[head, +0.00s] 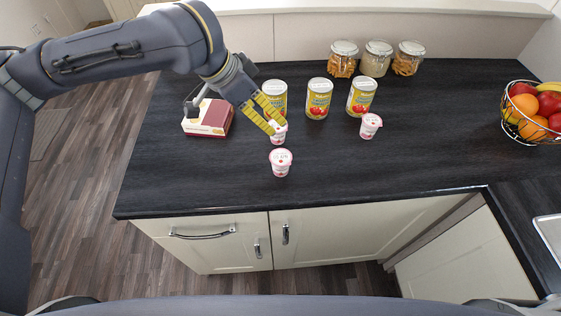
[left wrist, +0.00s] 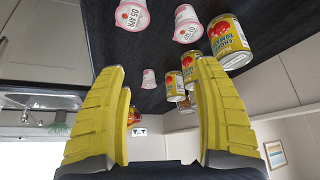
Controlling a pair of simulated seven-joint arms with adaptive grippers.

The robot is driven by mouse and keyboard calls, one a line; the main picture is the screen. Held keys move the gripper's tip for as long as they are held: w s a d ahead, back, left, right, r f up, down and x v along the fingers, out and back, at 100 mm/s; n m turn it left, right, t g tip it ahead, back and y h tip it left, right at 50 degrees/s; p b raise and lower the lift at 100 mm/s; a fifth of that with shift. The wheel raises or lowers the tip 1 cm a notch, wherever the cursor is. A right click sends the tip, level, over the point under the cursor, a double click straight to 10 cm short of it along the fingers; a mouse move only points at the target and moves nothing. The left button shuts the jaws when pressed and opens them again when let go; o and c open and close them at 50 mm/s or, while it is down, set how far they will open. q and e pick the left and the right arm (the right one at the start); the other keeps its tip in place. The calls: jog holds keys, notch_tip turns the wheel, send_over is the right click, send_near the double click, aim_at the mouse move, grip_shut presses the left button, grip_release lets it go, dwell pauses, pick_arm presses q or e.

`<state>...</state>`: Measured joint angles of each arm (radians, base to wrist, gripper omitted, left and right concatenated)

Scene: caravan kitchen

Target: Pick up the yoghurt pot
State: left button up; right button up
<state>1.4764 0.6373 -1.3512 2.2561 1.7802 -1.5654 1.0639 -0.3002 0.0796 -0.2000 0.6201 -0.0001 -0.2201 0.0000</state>
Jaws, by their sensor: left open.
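Three white-and-pink yoghurt pots stand upright on the dark worktop. The front pot (head: 281,164) is nearest the worktop's front edge. A second pot (head: 279,136) stands behind it, partly hidden by the fingertips of my left gripper (head: 275,122). A third pot (head: 370,127) stands to the right. In the left wrist view the pots show tilted: two near the top, the front one (left wrist: 131,15) and the second (left wrist: 187,24), and the third (left wrist: 149,79) smaller beyond. My left gripper (left wrist: 162,70) is open, its yellow fingers apart with nothing held. Contact with the second pot cannot be told.
Three yellow cans (head: 318,98) stand behind the pots, one close behind my left gripper. A red-and-white box (head: 209,118) lies to the left. Three glass jars (head: 377,59) stand at the back. A fruit basket (head: 532,112) is at the right. The front right worktop is clear.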

aim_at(285, 163)
pick_arm(q)
jog(key=s+f+g+y, duration=0.1)
jog(key=s+f, duration=0.1)
jog(key=s, duration=0.3)
jog(key=shift+m, duration=0.3)
jog(key=shift+a+x, duration=0.15)
jog(key=shift+x, duration=3.95)
jog(key=shift+a+x, duration=0.15)
jog(key=shift+x, duration=3.95)
jog(key=shift+w+f, duration=0.1)
jog(key=shift+c, duration=0.4)
jog(key=c, duration=1.3)
